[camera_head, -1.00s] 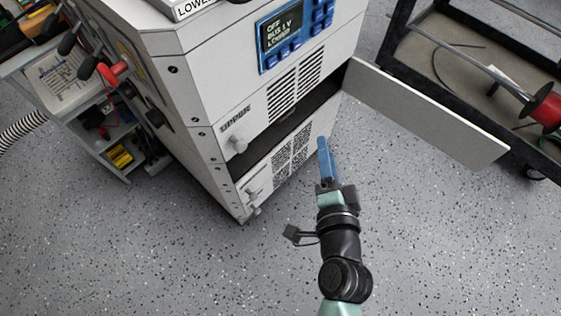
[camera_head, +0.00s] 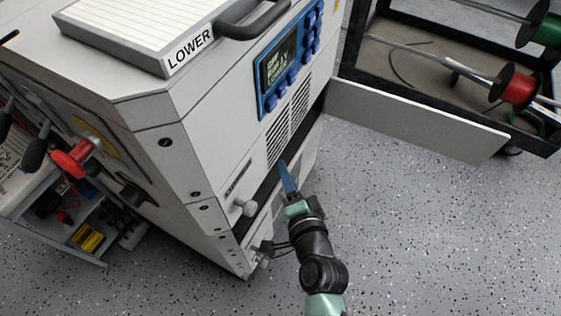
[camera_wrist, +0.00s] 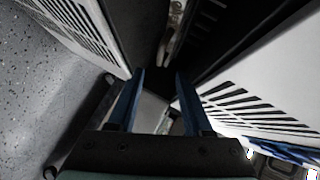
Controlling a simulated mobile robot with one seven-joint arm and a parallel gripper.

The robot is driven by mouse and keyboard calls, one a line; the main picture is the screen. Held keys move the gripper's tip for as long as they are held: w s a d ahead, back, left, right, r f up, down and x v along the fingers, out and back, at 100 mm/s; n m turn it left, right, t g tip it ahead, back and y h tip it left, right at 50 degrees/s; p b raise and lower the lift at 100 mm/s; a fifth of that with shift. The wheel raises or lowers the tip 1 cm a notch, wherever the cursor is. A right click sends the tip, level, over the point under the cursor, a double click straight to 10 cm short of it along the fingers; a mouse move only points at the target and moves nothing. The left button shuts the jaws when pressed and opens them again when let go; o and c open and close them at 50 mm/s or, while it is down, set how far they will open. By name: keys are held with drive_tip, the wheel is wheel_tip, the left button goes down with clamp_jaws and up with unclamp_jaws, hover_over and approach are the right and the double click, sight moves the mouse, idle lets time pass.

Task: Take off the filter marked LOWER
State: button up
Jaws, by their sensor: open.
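A pale flat filter (camera_head: 140,22) with a ribbed top face lies on top of the grey cabinet (camera_head: 160,105). Its front edge carries the label LOWER, and a dark handle (camera_head: 257,20) sticks out at its right end. My gripper (camera_head: 286,178) is at the cabinet's front, below and apart from this filter, by a dark open slot. In the wrist view my gripper's two blue fingers (camera_wrist: 154,92) are apart with nothing held between them. They point toward a dark gap between two slotted pale panels. The inside of the slot is too dark to read clearly.
A pale door panel (camera_head: 415,122) stands swung out to the right of the cabinet. A black cart with cable spools (camera_head: 514,88) is behind it. A control display (camera_head: 290,60) with blue knobs is above the vents. A shelf unit stands at left. Floor at lower right is clear.

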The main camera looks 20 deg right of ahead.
drive_tip(key=b+x, duration=0.2)
drive_tip(key=x, duration=0.4)
drive_tip(key=shift+w, duration=0.15)
drive_tip(key=shift+f, duration=0.1)
clamp_jaws()
idle(1.1)
idle(0.3)
idle(1.4)
